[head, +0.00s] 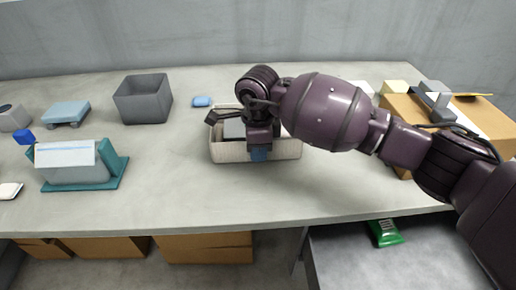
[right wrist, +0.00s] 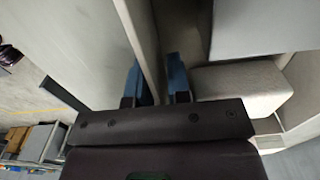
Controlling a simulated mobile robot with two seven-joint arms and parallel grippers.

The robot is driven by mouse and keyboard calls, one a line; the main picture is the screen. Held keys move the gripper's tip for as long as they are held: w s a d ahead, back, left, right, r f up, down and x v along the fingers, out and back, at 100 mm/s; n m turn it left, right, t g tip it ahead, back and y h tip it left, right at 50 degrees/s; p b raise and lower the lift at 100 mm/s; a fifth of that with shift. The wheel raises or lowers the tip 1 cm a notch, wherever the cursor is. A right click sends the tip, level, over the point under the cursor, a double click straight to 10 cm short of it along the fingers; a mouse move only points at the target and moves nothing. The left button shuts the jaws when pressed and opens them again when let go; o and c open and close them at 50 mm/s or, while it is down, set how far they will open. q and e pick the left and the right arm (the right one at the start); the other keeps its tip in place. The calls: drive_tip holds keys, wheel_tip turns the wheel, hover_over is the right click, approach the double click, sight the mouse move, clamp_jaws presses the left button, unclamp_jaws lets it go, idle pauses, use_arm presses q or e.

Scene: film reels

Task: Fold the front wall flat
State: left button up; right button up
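A low, pale box (head: 287,148) stands in the middle of the table. Its front wall (head: 226,151) is upright. A grey thing (head: 233,128) shows inside the box. My right gripper (head: 259,154) points down over the near side of the box, its blue fingertips at the front wall. My arm hides part of the box's right and far sides. My left gripper is not in view.
A dark grey open bin (head: 142,100) and a small blue block (head: 202,101) stand behind left. A teal stand (head: 112,172) is at left. A cardboard box (head: 400,106) lies behind my arm. The table's front (head: 190,205) is clear. A green packet (head: 386,233) lies lower right.

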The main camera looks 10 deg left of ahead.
clamp_jaws()
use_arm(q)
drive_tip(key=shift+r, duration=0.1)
use_arm(e)
drive_tip(key=shift+s+d+r+t+p, duration=0.1)
drive_tip(key=shift+r+t+p, duration=0.1)
drive_tip(key=shift+t+p, duration=0.2)
drive_tip(key=shift+s+r+t+p, duration=0.15)
drive_tip(key=shift+s+t+p, duration=0.05)
drive_tip(key=shift+t+p, duration=0.45)
drive_tip(key=t+p, duration=0.1)
drive_tip(key=s+t+y+p, duration=0.1)
drive_tip(key=t, duration=0.1)
drive_tip(key=shift+d+f, duration=0.1)
drive_tip(key=shift+f, duration=0.1)
drive_tip(key=shift+s+f+t+p, duration=0.25)
drive_tip(key=shift+f+t+p, duration=0.15)
drive_tip(key=shift+t, duration=0.25)
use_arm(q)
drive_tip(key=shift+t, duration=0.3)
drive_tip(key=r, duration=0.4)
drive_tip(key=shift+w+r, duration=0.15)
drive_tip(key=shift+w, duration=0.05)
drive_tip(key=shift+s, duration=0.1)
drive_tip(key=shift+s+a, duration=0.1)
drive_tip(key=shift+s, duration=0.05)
use_arm(e)
drive_tip(key=shift+t, duration=0.3)
